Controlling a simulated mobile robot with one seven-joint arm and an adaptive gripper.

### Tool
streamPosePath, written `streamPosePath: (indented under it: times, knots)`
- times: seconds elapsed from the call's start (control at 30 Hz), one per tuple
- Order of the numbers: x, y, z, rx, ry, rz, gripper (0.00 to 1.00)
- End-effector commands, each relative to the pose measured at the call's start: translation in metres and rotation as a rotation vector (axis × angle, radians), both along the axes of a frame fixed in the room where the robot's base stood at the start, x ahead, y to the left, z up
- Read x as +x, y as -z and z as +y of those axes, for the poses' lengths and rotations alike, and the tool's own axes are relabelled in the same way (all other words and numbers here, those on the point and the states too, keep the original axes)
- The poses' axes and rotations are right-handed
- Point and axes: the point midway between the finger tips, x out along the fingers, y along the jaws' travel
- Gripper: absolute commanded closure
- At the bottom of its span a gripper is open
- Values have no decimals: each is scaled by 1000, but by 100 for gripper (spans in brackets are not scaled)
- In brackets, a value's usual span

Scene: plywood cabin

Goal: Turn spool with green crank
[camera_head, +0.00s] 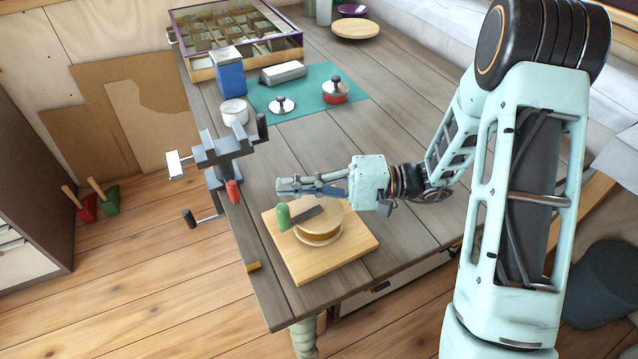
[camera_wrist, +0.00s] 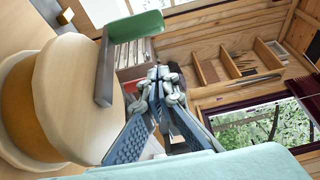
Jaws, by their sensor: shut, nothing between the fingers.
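The wooden spool (camera_head: 322,228) stands on a square wooden base (camera_head: 351,253) near the table's front end. A dark crank arm (camera_head: 308,214) lies across its top, with a green upright handle (camera_head: 283,217) at the left end. In the wrist view, the spool (camera_wrist: 75,95) fills the left side, with the crank arm (camera_wrist: 106,65) and green handle (camera_wrist: 136,27) above it. My gripper (camera_head: 282,187) is shut and empty, just behind and above the spool, pointing left. In the wrist view, my gripper's fingers (camera_wrist: 158,75) meet to the right of the crank, apart from the handle.
A grey vise (camera_head: 222,150) with a red handle is clamped at the table's left edge. A teal mat (camera_head: 305,92) farther back bears lidded items, near a blue box (camera_head: 229,76) and a divided tray (camera_head: 240,60). The table right of the mat is clear.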

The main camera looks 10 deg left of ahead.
Motion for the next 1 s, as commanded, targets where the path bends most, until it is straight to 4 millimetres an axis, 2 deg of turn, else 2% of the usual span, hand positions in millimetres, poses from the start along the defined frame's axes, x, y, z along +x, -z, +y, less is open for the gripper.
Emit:
streamPosePath:
  times: [0.03,0.07,0.13,0.3,0.8,1.0]
  knots:
    - [-3,0,11,0,-4,1,100]
    - [-5,0,13,0,-3,2,100]
    - [-15,0,3,-2,3,2,100]
    - [-32,0,-6,0,1,2,100]
    - [-37,1,-10,0,2,0,100]
    - [-46,2,-15,0,2,-1,100]
